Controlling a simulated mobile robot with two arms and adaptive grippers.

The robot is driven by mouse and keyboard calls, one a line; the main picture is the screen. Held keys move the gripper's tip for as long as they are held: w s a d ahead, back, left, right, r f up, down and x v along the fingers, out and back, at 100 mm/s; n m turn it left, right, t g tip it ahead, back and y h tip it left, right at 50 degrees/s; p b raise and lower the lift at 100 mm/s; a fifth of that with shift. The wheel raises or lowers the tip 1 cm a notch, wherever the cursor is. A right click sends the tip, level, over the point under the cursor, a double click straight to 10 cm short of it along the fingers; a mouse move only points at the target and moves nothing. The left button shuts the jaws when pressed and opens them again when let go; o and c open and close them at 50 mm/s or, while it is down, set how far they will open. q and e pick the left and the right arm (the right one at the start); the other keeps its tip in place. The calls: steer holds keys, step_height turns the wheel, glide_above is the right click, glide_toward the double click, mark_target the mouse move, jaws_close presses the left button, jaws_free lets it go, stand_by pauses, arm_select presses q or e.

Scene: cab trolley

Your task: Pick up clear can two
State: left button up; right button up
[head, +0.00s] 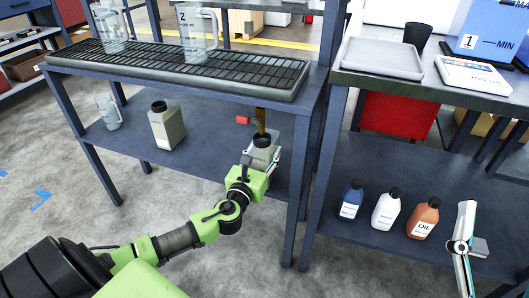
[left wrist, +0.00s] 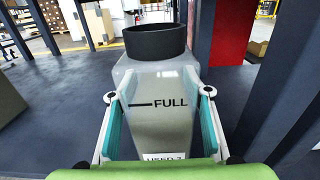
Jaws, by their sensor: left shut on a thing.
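My left gripper (head: 262,160) is shut around a translucent grey can (head: 263,155) with a wide dark collar on top. The can is upright at the lower shelf of the left trolley; whether it touches the shelf is unclear. In the left wrist view the can (left wrist: 155,105) sits between both fingers (left wrist: 158,130), with a "FULL" line and a low label, partly cut off, seeming to read "USED 2". My right gripper (head: 463,245) is at the lower right, in front of the right shelf, its opening unclear.
A similar can (head: 167,127) and a clear jug (head: 109,112) stand on the same shelf. A jug marked 2 (head: 197,38) and another jug (head: 112,30) stand on the rack above. Blue, white and orange bottles (head: 386,210) stand on the right shelf. Trolley posts (head: 300,190) flank the held can.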

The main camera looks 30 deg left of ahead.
arm_select(q)
steer(key=v, duration=0.2)
steer(key=p+v, duration=0.1)
steer(key=v, duration=0.3)
steer(key=shift+s+r+p, duration=0.1)
steer(key=shift+r+p, duration=0.3)
steer(key=p, duration=0.1)
glide_toward(258, 161)
steer(key=a+v, duration=0.1)
steer(key=v, duration=0.1)
steer(key=shift+s+d+r, duration=0.1)
steer(key=shift+s+d, duration=0.15)
steer(key=shift+d, duration=0.3)
arm_select(e)
step_height(258, 161, down, 16)
steer(key=w+d+g+h, duration=0.1)
steer(key=w+g+h, duration=0.2)
steer(key=g, duration=0.6)
steer(key=shift+d+f, duration=0.2)
steer(key=shift+f, duration=0.05)
arm_select(q)
steer(key=shift+p, duration=0.35)
arm_select(e)
steer(key=shift+s+d+f+g, duration=0.1)
steer(key=shift+s+f+g, duration=0.1)
steer(key=shift+f+g, duration=0.3)
